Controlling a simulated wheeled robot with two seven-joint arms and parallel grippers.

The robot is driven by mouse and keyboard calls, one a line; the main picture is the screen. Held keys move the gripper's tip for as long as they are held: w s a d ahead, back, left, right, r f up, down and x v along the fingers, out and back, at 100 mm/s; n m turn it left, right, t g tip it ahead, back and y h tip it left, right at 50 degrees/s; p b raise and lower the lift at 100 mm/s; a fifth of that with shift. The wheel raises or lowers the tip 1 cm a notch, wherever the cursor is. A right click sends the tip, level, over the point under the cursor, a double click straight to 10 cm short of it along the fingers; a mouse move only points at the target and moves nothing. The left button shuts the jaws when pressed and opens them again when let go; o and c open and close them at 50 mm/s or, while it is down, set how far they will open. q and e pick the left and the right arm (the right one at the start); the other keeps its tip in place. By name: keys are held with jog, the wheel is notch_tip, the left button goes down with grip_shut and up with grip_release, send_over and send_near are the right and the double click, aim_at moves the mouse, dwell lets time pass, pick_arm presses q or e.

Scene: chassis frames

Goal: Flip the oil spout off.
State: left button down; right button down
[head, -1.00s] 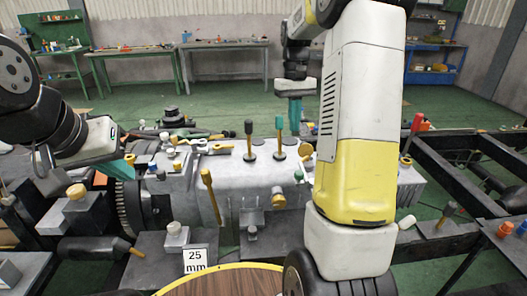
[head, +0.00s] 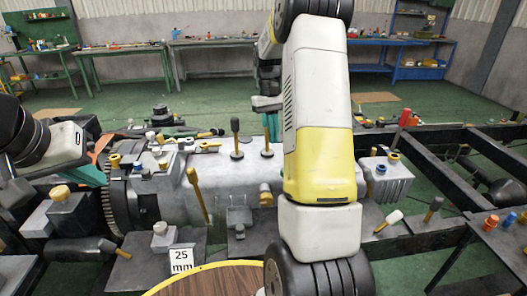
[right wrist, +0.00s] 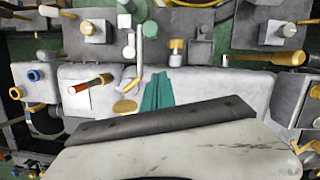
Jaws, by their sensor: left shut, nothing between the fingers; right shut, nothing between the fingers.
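I cannot tell for certain which fitting on the grey engine block (head: 225,180) is the oil spout. The block carries several knobs and levers, among them a dark-topped lever (head: 235,128) and a second upright lever (head: 267,135). My right gripper (head: 271,124) is shut and empty, over the far side of the block beside the second lever. Its teal fingers also show in the right wrist view (right wrist: 158,90), close together near a gold disc (right wrist: 125,106) and a red-tipped rod (right wrist: 90,84). My left gripper (head: 95,172) is shut and empty at the block's left end, partly cut off.
My right arm hides part of the block. Blue caps (head: 381,169) sit at its right end. A dark frame (head: 455,165) runs to the right. A "25 mm" sign (head: 181,260) stands in front, near a round wooden top (head: 215,280). Workbenches (head: 215,45) line the back wall.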

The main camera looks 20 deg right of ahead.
jog(key=s+f, duration=0.5)
jog(key=f, duration=0.1)
jog(key=shift+s, duration=0.3)
